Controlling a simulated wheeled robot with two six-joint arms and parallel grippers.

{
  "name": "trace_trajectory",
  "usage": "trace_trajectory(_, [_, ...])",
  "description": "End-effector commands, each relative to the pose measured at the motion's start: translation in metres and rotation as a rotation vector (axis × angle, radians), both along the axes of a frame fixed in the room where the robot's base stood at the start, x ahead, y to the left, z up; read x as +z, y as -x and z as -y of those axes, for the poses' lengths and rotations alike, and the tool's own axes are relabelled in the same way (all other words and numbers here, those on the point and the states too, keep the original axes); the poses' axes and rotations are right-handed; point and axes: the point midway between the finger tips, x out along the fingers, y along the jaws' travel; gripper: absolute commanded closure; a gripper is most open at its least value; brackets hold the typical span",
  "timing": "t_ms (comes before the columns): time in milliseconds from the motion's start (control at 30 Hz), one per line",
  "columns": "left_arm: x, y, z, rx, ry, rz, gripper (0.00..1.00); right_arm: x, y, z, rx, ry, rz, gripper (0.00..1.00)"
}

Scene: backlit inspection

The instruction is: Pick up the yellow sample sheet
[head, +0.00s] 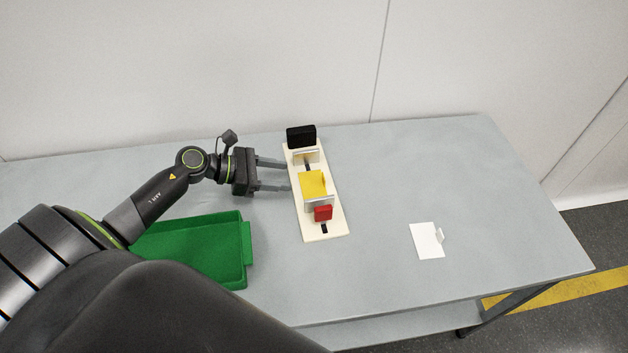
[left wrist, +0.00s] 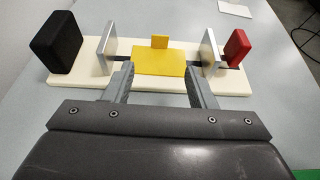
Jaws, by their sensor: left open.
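The yellow sample sheet (head: 313,183) is on the cream base board (head: 324,229), between two upright grey plates. In the left wrist view the yellow sheet (left wrist: 158,62) lies flat, with a small upright yellow tab at its far edge. My left gripper (head: 287,175) is open and empty, just left of the board, its fingers pointing at the sheet. In the left wrist view the left gripper's fingertips (left wrist: 160,72) are spread at the near corners of the sheet. Whether they touch it I cannot tell. My right gripper is not in view.
A black block (head: 301,136) stands at the board's far end and a red block (head: 323,213) near its front end. A green tray (head: 205,250) is at the front left. A white card with a small tab (head: 426,241) lies to the right. The table between is clear.

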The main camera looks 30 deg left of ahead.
Motion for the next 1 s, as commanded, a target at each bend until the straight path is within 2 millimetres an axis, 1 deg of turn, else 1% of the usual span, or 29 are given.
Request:
trace_trajectory(33, [-0.001, -0.006, 0.007, 0.001, 0.006, 0.001, 0.49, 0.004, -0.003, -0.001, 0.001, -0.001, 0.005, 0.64])
trace_trajectory(200, [-0.011, -0.021, 0.025, 0.001, 0.005, 0.0, 0.49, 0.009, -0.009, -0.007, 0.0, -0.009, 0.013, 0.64])
trace_trajectory(400, [-0.018, -0.03, 0.035, -0.001, 0.002, 0.0, 0.49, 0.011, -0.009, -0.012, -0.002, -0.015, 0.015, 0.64])
trace_trajectory(533, [-0.02, -0.035, 0.04, 0.001, 0.003, 0.0, 0.49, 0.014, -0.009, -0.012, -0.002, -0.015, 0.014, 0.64])
trace_trajectory(733, [-0.027, -0.052, 0.06, 0.001, 0.005, -0.001, 0.49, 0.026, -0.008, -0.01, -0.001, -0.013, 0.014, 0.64])
trace_trajectory(833, [-0.034, -0.059, 0.068, 0.001, 0.003, -0.001, 0.49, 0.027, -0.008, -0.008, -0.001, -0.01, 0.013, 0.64])
trace_trajectory(1000, [-0.038, -0.063, 0.073, -0.001, 0.0, 0.0, 0.49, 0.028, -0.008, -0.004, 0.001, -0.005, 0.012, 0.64])
